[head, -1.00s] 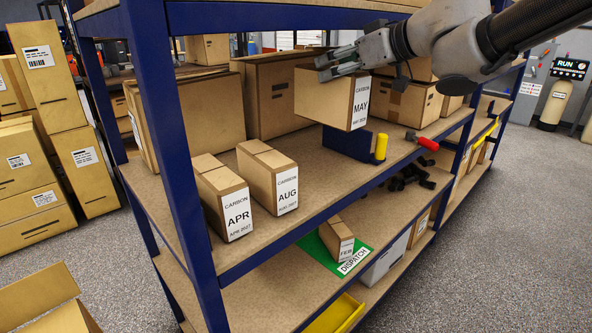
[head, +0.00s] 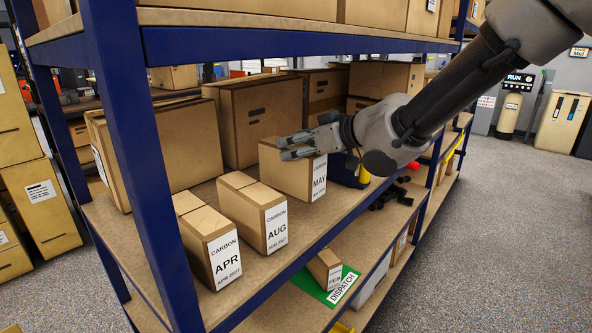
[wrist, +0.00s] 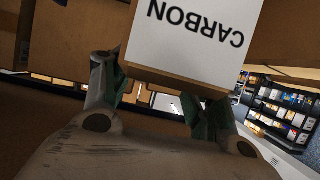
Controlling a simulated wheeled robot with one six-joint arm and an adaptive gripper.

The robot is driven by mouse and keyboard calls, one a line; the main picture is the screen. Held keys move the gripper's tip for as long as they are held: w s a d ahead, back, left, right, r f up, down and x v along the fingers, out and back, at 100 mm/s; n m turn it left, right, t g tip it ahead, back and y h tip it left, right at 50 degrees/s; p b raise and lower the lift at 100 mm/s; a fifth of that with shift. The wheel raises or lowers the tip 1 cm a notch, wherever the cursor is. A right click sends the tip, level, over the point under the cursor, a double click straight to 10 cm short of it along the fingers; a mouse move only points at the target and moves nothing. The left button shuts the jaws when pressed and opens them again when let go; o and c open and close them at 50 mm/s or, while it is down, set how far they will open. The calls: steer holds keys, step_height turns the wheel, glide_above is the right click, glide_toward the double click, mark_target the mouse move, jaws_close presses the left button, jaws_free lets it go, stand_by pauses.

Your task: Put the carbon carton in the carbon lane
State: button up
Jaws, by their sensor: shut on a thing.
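The held carbon carton (head: 286,172) is brown with a white label reading MAY. My gripper (head: 290,147) is shut on its top part. The carton is upright, to the right of the AUG carton (head: 241,213) with a gap between them, at or just above the shelf board; I cannot tell whether it touches. The APR carton (head: 195,237) stands at the near left of this row. In the wrist view the held carton (wrist: 185,45) shows its CARBON label upside down, with my gripper's fingers (wrist: 155,95) around it.
Large brown boxes (head: 262,120) stand behind the row. A blue holder (head: 345,172) is to the right, partly hidden by my arm, with dark small parts (head: 390,194) beyond. A FEB carton (head: 325,268) sits on a green DISPATCH mat (head: 312,288) on the lower shelf. A blue post (head: 148,150) stands at the near left.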

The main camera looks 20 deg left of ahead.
mark_target(298, 162)
steer(key=shift+f, duration=2.2)
steer(key=o, duration=1.7)
steer(key=shift+f, duration=0.1)
